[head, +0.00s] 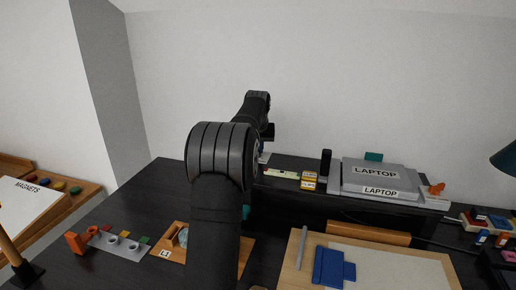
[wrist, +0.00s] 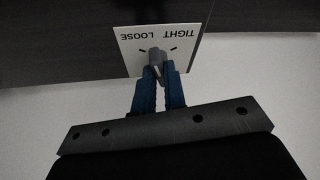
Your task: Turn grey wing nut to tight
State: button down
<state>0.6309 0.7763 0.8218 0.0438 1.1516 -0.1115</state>
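The grey wing nut (wrist: 154,54) is in the middle of a white plate (wrist: 190,37) in the wrist view. The plate's lettering is upside down there, with LOOSE at left, TIGHT at right and a short dark mark on each side of the nut. My gripper (wrist: 159,70) has blue fingers close together, with the nut's lower wing between their tips. It seems shut on that wing, though the contact is dark and small. In the head view my arm hides the gripper and nut; only a bit of pale plate (head: 264,158) shows beside it.
On the shelf right of my arm stand a yellow-labelled block (head: 309,181), a black upright object (head: 325,162) and stacked laptops (head: 380,179). A wooden board with a blue item (head: 333,267) lies in front. An L1 board (head: 170,242) lies left of my arm.

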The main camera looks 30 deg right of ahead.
jog(key=shift+m, duration=0.3)
jog(key=m, duration=0.1)
jog(key=m+g+h, duration=0.1)
jog(key=m, duration=0.1)
jog(key=shift+w+a+f+m, duration=0.1)
jog(key=shift+w+a+m, duration=0.1)
jog(key=shift+m, duration=0.1)
jog(key=m+g+h, duration=0.1)
jog(key=m, duration=0.2)
jog(key=shift+m, duration=0.3)
jog(key=m, duration=0.1)
jog(key=m+g, duration=0.1)
jog(key=m, duration=0.1)
jog(key=shift+w+g, duration=0.2)
jog(key=shift+g, duration=0.1)
jog(key=shift+w+m+g, duration=0.1)
jog(key=shift+m+g, duration=0.7)
jog(key=shift+m, duration=1.3)
jog(key=c, duration=1.5)
grip_release()
